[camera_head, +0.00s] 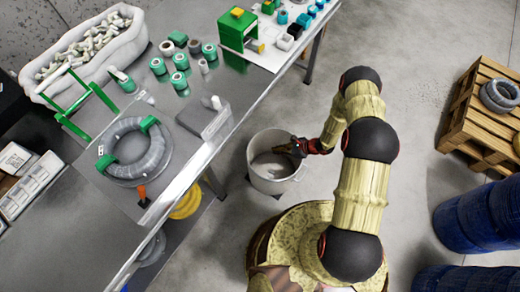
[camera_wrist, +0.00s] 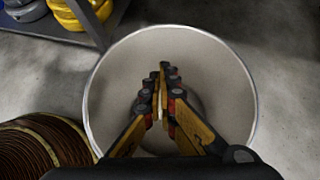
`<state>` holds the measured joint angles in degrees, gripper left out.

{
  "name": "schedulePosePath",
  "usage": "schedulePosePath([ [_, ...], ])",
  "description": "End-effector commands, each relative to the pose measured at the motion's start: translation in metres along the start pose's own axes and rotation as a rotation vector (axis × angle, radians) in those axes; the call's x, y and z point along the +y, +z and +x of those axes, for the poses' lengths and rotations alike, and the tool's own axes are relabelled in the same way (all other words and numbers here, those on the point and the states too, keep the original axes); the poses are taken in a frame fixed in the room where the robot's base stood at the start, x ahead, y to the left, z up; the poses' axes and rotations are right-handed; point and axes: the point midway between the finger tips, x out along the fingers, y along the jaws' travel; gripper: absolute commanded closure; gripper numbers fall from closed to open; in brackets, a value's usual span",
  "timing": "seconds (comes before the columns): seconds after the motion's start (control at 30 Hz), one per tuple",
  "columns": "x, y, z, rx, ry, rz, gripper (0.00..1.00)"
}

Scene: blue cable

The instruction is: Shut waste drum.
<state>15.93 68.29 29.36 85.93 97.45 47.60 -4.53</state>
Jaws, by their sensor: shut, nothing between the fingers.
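A pale grey round drum (camera_head: 262,183) stands on the floor between the workbench and my base. Its top is open, and I look into its empty-looking interior. In the wrist view its rim and inner wall (camera_wrist: 115,75) surround my gripper. No lid shows on it. My gripper (camera_head: 284,149) is shut and empty, over the drum's mouth near its far right rim; the fingertips also show in the wrist view (camera_wrist: 161,88). Whether the fingers dip below the rim or touch the drum cannot be told. Part of the floor of the drum is hidden behind the fingers.
The metal workbench (camera_head: 190,185) to the left bears a cable coil (camera_head: 150,160), green spools and a white bin (camera_head: 55,95). Yellow coils (camera_head: 187,203) lie beneath it. Blue barrels (camera_head: 480,215) and a wooden pallet stack (camera_head: 480,120) stand right. Floor beyond the drum is clear.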

Motion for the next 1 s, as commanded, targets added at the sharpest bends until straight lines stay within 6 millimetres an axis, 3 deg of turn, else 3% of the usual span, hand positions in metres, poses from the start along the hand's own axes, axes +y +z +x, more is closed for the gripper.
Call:
schedulePosePath([
  [0.17,0.001,-0.002,0.020,0.002,0.003,-0.007,1.00],
  [0.6,0.002,-0.002,0.105,0.002,0.004,-0.009,1.00],
  [0.8,0.000,0.019,0.121,0.001,0.002,-0.009,1.00],
  [1.0,0.001,0.026,0.127,0.001,0.002,-0.007,1.00],
])
